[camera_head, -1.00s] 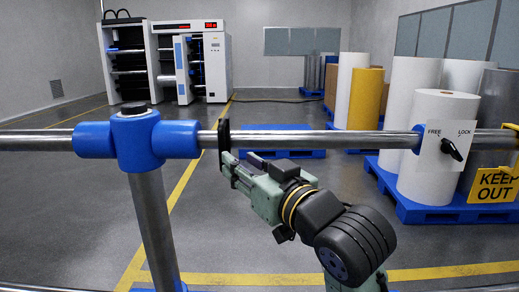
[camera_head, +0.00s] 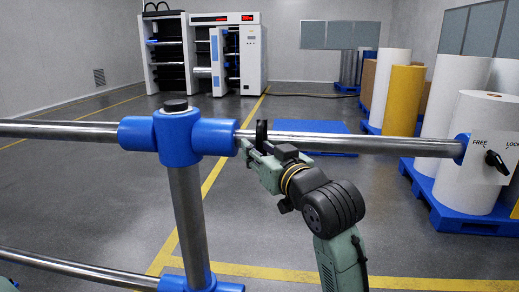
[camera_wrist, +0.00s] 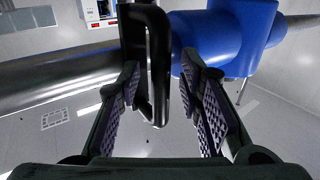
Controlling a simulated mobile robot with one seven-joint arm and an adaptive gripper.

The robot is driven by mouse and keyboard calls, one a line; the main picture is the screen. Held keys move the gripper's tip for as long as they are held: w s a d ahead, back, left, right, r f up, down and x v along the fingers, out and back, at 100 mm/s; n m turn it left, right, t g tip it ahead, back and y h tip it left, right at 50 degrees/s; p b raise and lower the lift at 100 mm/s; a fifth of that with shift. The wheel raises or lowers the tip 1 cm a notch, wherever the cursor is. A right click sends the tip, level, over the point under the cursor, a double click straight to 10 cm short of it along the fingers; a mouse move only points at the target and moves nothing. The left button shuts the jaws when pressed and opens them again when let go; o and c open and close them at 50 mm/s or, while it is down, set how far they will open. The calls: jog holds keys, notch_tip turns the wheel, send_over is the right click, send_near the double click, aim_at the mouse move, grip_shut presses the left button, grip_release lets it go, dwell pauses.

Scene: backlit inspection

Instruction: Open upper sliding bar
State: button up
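The upper sliding bar (camera_head: 390,146) is a steel tube running right from a blue post joint (camera_head: 175,133) to a blue collar (camera_head: 461,148) by a FREE/LOCK plate. A black upright handle (camera_head: 262,131) stands on the bar near the joint. The plate's black knob (camera_head: 495,161) slants down to the right; I cannot tell which word it marks. My gripper (camera_head: 246,148) is at the handle's lower end. In the wrist view, the open fingers (camera_wrist: 162,85) flank the black loop handle (camera_wrist: 157,30), with a visible gap on the right. No firm grip shows.
A lower rail (camera_head: 75,268) runs left from the post (camera_head: 187,215). Beyond the bar are a blue pallet (camera_head: 300,127), paper rolls (camera_head: 470,160) on another pallet, and a white machine (camera_head: 225,50). The grey floor between is mostly clear.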

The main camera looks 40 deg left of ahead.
jog(key=shift+c, duration=0.3)
grip_shut()
dwell(0.6)
